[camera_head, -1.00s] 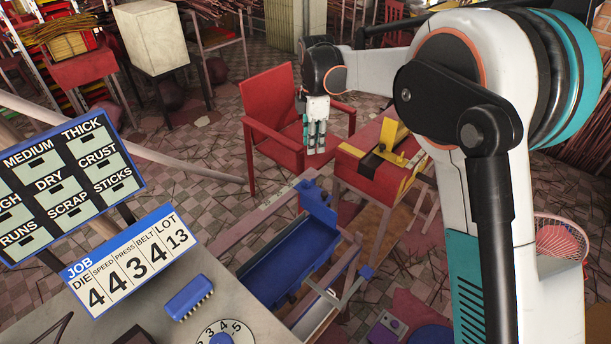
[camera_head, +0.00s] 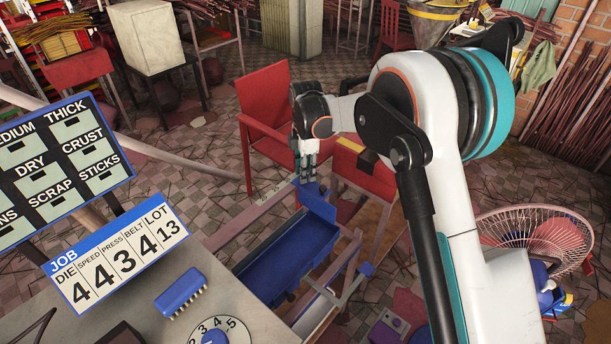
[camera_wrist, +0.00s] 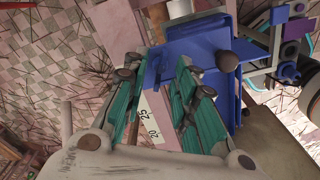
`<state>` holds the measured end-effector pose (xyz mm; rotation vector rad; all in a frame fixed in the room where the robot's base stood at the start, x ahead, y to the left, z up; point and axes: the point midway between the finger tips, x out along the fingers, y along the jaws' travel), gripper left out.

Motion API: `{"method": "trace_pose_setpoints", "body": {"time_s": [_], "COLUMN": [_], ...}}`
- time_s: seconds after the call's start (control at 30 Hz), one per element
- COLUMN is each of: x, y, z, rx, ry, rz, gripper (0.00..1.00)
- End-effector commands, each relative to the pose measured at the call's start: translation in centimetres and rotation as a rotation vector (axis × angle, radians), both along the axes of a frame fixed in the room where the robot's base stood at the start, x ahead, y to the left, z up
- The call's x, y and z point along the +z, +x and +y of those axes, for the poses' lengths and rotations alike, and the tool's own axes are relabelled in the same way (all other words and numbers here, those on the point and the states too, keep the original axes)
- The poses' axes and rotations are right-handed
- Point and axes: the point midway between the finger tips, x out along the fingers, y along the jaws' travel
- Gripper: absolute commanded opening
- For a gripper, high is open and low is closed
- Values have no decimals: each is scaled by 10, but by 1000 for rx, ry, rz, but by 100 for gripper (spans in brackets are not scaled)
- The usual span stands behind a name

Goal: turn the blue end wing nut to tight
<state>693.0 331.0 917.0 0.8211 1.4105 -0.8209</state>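My gripper (camera_head: 307,172) points down over the blue end piece (camera_head: 316,204) at the far end of the blue trough (camera_head: 292,258). In the wrist view my gripper (camera_wrist: 160,75) is open, with a gap between its teal fingers. The blue end piece (camera_wrist: 188,48) lies between and beyond the fingertips. A dark rounded knob (camera_wrist: 228,62) sits at its right side, by the right finger. I cannot make out the wing nut's shape clearly or tell whether a finger touches the blue piece. A pale scale strip (camera_wrist: 148,125) marked 20 and 25 shows between the fingers.
A red chair (camera_head: 268,105) and a red box-like stand (camera_head: 365,172) stand close behind my gripper. A grey table with a job board (camera_head: 115,255), a blue block (camera_head: 184,291) and a numbered dial (camera_head: 222,335) is at the front left.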

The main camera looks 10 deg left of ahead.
Motion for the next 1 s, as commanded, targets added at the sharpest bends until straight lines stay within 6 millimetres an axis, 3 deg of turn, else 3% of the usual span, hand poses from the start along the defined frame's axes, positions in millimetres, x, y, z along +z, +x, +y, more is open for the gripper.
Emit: {"method": "trace_pose_setpoints", "body": {"time_s": [0.43,0.53,0.57,1.0], "x": [-10,-10,-10,-10], "y": [0,0,0,0], "z": [0,0,0,0], "rx": [0,0,0,-33], "ry": [0,0,0,0], "rz": [0,0,0,0], "gripper": [26,3,0,0]}}
